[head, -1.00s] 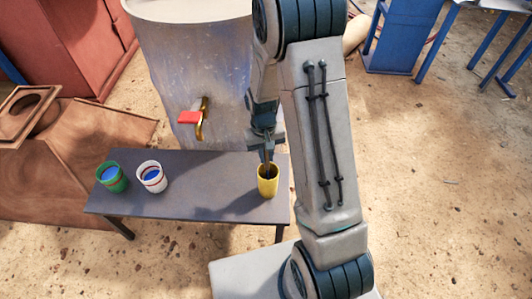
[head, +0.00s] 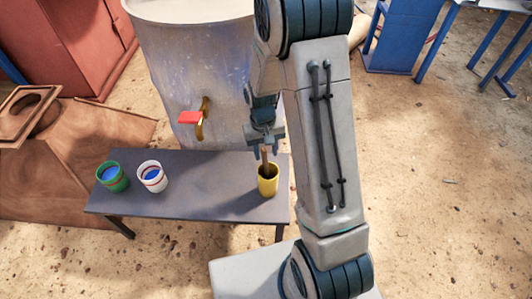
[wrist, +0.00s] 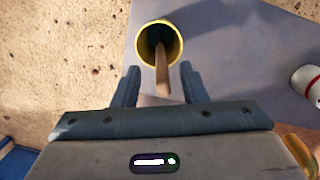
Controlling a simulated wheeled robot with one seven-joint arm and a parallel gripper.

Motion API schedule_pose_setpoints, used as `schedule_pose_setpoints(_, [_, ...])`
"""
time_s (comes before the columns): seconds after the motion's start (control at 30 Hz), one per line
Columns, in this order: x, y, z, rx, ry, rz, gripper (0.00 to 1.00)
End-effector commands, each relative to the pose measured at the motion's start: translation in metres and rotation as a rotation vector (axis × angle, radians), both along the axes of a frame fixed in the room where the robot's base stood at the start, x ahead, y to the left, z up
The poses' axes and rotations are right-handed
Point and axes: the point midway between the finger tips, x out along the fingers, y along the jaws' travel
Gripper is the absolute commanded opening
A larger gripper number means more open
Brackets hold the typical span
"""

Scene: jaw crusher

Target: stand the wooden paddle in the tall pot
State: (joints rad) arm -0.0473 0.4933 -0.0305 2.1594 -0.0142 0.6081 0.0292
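The tall pot is a yellow cup (head: 268,184) at the right end of the dark table. The wooden paddle (head: 264,157) stands in it, leaning, with its handle sticking up above the rim. In the wrist view the paddle (wrist: 162,72) reaches from inside the yellow pot (wrist: 174,55) toward my gripper. My gripper (head: 265,146) is just above the pot at the handle's top. In the wrist view my gripper (wrist: 160,80) has its two fingers spread wide, with gaps on both sides of the paddle. The paddle's lower end is hidden inside the pot.
The dark table (head: 205,185) also holds a green cup (head: 112,177) and a white cup (head: 152,176) at its left. A large drum (head: 190,70) with a red-handled tap (head: 190,118) stands behind. The table's middle is clear.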

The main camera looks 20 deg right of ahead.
Motion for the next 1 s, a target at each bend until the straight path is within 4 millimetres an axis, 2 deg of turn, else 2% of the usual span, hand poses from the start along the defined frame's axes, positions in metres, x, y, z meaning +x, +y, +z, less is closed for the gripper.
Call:
schedule_pose_setpoints(0.03, [0.003,0.0,0.016,0.0,-0.006,0.0,0.39])
schedule_pose_setpoints(0.2, [0.007,0.002,0.056,0.0,-0.006,0.0,0.39])
schedule_pose_setpoints(0.4, [0.011,0.003,0.094,0.0,-0.004,0.0,0.39])
schedule_pose_setpoints(0.5, [0.013,0.003,0.106,0.0,-0.003,0.0,0.39])
schedule_pose_setpoints(0.67, [0.014,0.003,0.114,0.0,-0.002,0.0,0.39])
schedule_pose_setpoints(1.0, [0.014,0.003,0.114,0.0,-0.001,0.0,0.39])
